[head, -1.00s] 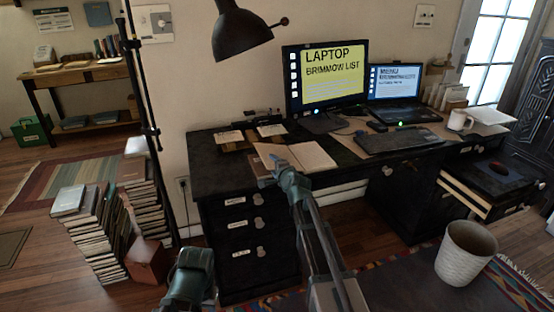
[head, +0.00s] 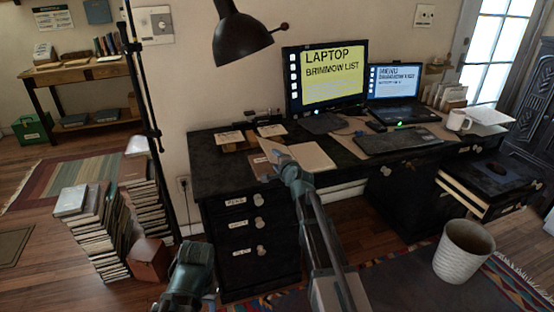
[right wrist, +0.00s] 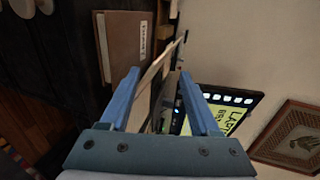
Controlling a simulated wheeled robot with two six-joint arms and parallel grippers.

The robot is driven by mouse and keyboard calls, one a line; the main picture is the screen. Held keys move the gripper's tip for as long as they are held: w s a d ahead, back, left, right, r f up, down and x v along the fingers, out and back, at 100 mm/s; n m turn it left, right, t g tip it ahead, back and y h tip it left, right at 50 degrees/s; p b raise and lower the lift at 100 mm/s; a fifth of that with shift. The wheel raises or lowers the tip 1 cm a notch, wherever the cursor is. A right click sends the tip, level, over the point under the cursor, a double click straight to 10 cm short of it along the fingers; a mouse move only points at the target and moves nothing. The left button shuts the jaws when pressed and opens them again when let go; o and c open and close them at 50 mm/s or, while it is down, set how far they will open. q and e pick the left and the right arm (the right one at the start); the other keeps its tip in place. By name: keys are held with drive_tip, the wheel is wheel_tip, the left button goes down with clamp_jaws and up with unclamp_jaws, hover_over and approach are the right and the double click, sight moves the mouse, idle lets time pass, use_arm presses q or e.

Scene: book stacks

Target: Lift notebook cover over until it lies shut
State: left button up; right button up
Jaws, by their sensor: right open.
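The notebook lies open on the dark desk (head: 345,155), its pale pages (head: 315,157) facing up. Its cover (head: 272,149) stands raised at a tilt along the left side of the pages. My right gripper (head: 287,166) is at the near end of the cover. In the right wrist view my right gripper (right wrist: 166,98) is open, with a thin pale panel (right wrist: 150,80), apparently the cover seen edge-on, between its fingers. I cannot tell whether they touch it. My left gripper (head: 188,268) is low at the front, clear of the desk; its fingers cannot be made out.
A lamp (head: 240,36) hangs above. Book stacks (head: 92,232) stand on the floor at left. A waste bin (head: 464,250) stands at front right.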

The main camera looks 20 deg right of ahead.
drive_tip(key=shift+d+r+p, duration=0.2)
drive_tip(key=shift+r+p, duration=0.1)
drive_tip(key=shift+r, duration=0.2)
drive_tip(key=shift+d+r+p, duration=0.6)
drive_tip(key=shift+r+p, duration=0.2)
drive_tip(key=shift+d+r+p, duration=0.6)
drive_tip(key=shift+r+p, duration=0.1)
drive_tip(key=shift+p, duration=0.05)
